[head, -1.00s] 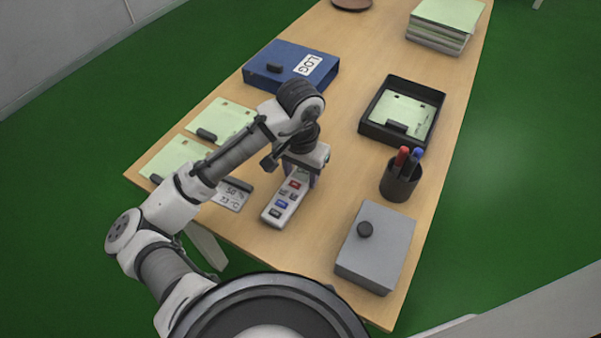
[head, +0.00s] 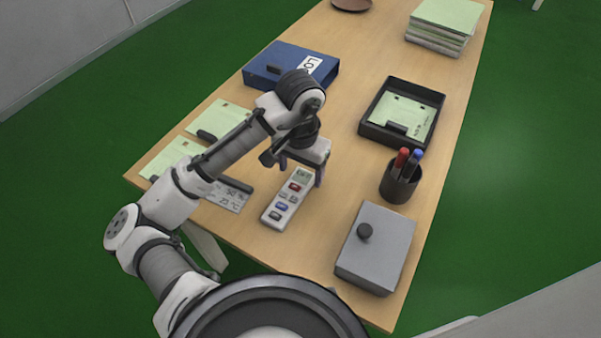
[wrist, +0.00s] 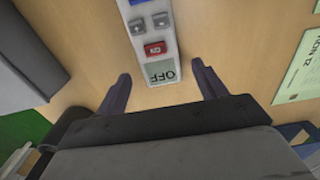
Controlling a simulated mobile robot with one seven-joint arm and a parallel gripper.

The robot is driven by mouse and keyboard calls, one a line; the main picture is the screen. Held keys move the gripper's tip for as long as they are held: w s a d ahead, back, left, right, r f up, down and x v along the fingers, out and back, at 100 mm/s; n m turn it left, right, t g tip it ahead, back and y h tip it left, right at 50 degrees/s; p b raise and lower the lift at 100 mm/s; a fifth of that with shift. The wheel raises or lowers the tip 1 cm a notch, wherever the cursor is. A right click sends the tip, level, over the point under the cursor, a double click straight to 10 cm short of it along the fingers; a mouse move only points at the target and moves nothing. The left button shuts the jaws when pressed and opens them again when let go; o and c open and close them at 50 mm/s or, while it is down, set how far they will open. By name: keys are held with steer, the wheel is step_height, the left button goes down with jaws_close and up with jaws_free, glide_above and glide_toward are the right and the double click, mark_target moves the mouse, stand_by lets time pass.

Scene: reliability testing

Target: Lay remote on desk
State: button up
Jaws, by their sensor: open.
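The remote (head: 286,200) is a pale, long handset with red, blue and grey buttons and a small display. It lies flat on the wooden desk (head: 325,232). In the wrist view the remote (wrist: 154,45) shows its display end reading OFF, between and just beyond my fingertips. My gripper (head: 302,172) is open and sits above the display end of the remote. In the wrist view both fingers of my gripper (wrist: 160,80) are apart, one on each side of the remote, with gaps to it. The far end of the remote is cut off in the wrist view.
A grey box (head: 376,247) with a black knob stands to the right. A pen cup (head: 400,183) and a black tray (head: 372,132) are behind it. Bare desk surrounds the remote.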

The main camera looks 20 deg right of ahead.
step_height(320, 180, up, 10)
steer(key=shift+f, duration=0.15)
